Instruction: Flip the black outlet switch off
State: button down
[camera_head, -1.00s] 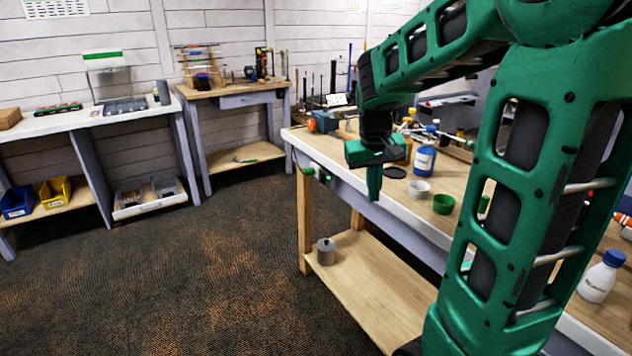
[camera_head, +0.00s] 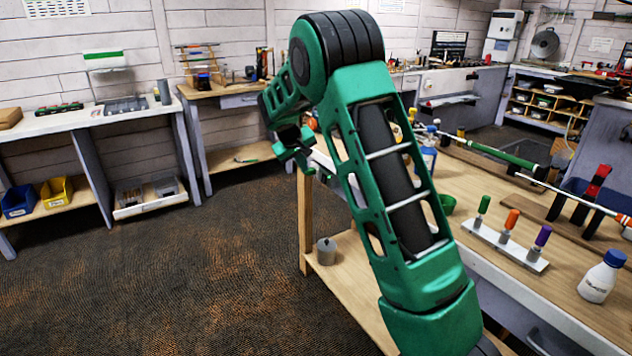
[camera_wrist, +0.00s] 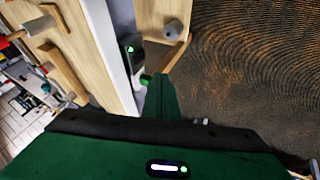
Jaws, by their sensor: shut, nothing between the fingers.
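In the wrist view, a small black switch unit (camera_wrist: 130,48) with a lit green face is mounted on the pale side face of the workbench. My gripper (camera_wrist: 163,82) is shut and empty, with its green fingers beside that face, just below and right of the unit in the picture. A small green piece (camera_wrist: 146,79) shows right beside the fingers; I cannot tell what it is. Contact with the unit is not visible. In the head view, my gripper (camera_head: 296,152) is at the bench's left corner, and my arm hides most of that edge.
The workbench (camera_head: 480,190) holds a rack of colored-handled tools (camera_head: 505,245), a white bottle (camera_head: 602,277) and a clamped club. A grey weight (camera_head: 326,251) stands on its lower shelf. The carpet (camera_head: 200,280) left of the bench is clear.

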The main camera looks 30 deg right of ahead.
aim_at(323, 178)
jog(key=w+d+f, duration=0.3)
jog(key=d+f, duration=0.5)
jog(key=f, duration=0.1)
jog(key=shift+w, duration=0.4)
jog(key=shift+d, duration=0.1)
